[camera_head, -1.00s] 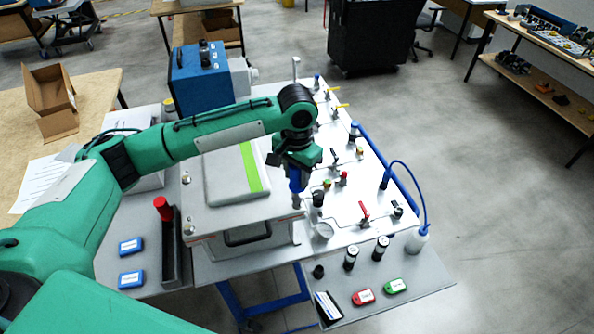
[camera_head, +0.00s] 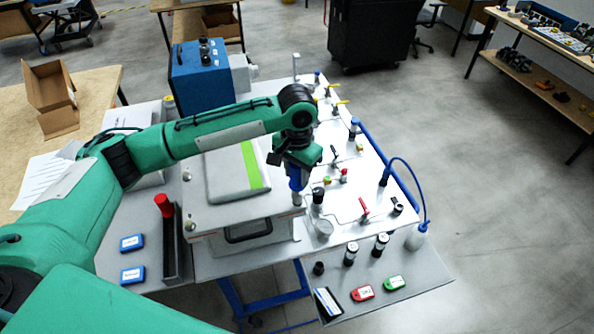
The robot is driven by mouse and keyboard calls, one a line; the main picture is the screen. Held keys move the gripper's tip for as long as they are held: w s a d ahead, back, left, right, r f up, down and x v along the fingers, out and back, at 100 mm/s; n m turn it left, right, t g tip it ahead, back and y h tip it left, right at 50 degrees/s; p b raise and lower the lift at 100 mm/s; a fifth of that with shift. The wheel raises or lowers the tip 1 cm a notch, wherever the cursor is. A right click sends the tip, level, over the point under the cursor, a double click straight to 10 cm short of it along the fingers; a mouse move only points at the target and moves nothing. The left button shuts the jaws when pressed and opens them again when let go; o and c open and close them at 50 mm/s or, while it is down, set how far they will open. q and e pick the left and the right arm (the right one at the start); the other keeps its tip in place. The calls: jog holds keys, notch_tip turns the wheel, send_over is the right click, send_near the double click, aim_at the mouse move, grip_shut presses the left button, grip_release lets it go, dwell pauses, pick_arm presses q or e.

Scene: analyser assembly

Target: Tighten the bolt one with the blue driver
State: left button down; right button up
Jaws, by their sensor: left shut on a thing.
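My left gripper (camera_head: 296,163) points down at the right edge of the analyser box. It is shut on the blue driver (camera_head: 295,181), which hangs upright below the jaws. The driver's grey tip (camera_head: 297,199) is at the front right corner of the box lid (camera_head: 220,207). The tip hides whatever is under it, so I cannot tell whether it touches a bolt there. Other round bolt heads show on the lid's left side, at the front left (camera_head: 190,226) and back left (camera_head: 186,176). My right gripper is not in view.
A red-handled driver (camera_head: 163,205) stands in a dark holder left of the box. A white panel with valves (camera_head: 350,190) lies close on the right. A front shelf (camera_head: 400,300) carries red and green tags and small bottles. A blue machine (camera_head: 203,78) stands behind.

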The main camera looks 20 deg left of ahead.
pick_arm(q)
jog(key=shift+f, duration=0.3)
jog(key=shift+f, duration=0.6)
